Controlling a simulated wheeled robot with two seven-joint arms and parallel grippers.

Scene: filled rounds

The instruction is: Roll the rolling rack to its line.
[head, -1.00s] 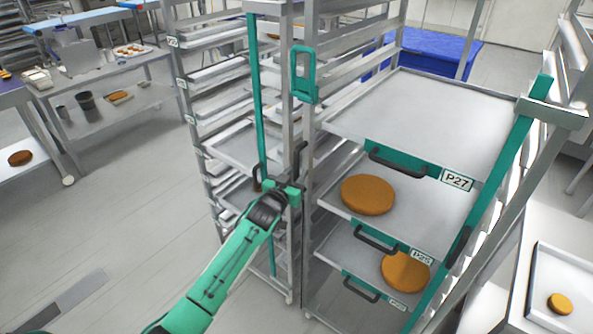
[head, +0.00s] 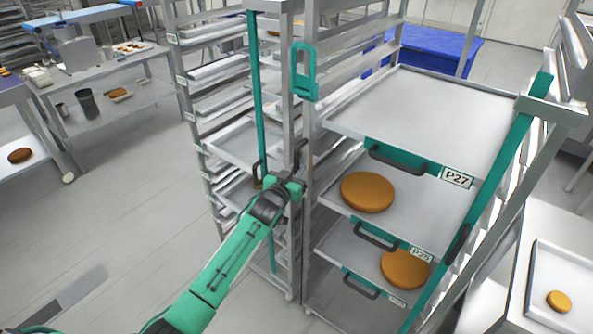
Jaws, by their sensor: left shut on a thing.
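The rolling rack (head: 308,215) is a tall grey metal frame with teal strips. It stands close in front of me, right of centre. It holds trays with black handles, the top one empty (head: 425,115) with a P27 label. Round brown cakes (head: 367,191) lie on the trays below. My left gripper (head: 296,178) is at the rack's near left post, shut on its dark upright handle (head: 300,155); the fingers are partly hidden. My right gripper is not in view. A grey strip (head: 75,290) lies on the floor at lower left; I cannot tell if it is the line.
Another tray rack (head: 190,110) stands just behind and left of the rolling rack. A steel table (head: 125,62) stands at the far left, a blue-covered block (head: 430,50) behind. A table with a tray (head: 560,275) is close on the right. The floor at left is clear.

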